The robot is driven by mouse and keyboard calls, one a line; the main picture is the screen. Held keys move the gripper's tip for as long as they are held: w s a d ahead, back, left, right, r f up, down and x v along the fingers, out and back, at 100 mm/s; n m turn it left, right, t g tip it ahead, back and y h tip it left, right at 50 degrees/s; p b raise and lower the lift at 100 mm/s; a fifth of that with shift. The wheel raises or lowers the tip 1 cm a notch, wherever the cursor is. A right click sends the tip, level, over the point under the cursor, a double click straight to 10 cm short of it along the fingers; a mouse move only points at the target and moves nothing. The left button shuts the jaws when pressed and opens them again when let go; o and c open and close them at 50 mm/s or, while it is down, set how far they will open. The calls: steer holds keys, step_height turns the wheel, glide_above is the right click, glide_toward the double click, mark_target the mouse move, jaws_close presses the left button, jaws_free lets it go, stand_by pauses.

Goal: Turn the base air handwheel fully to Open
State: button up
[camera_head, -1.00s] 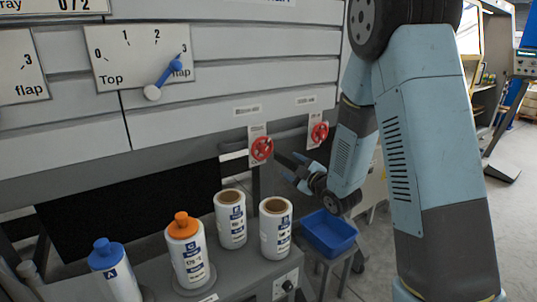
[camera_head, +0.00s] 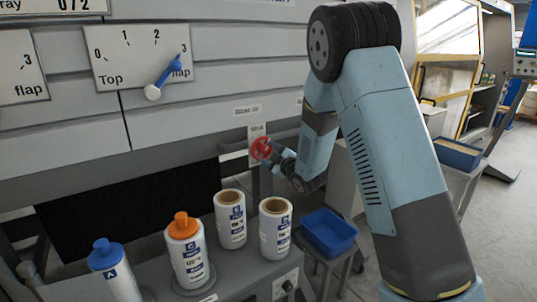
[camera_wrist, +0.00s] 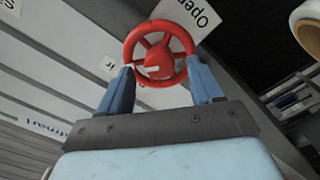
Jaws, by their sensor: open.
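A red spoked handwheel (camera_head: 262,149) is mounted on a pale plate on the machine front in the head view. In the wrist view the red handwheel (camera_wrist: 158,53) lies straight ahead, with a white label reading "Open" (camera_wrist: 196,16) beside its upper right rim. My gripper (camera_wrist: 158,80) is open. Its two blue fingers stand on either side of the wheel's lower rim, and I cannot tell whether they touch it. In the head view my gripper (camera_head: 272,153) is at the wheel's right side. The second red handwheel is hidden behind my arm.
Several bottles and rolls, including an orange-capped bottle (camera_head: 187,255), stand on the grey ledge below. A blue bin (camera_head: 328,233) sits on a stand at lower right. A dial with a blue pointer (camera_head: 168,72) is on the panel at left. Open floor lies at far right.

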steer(key=shift+w+a, duration=0.3)
steer(key=shift+w, duration=0.25)
steer(key=shift+c, duration=0.3)
steer(key=c, duration=1)
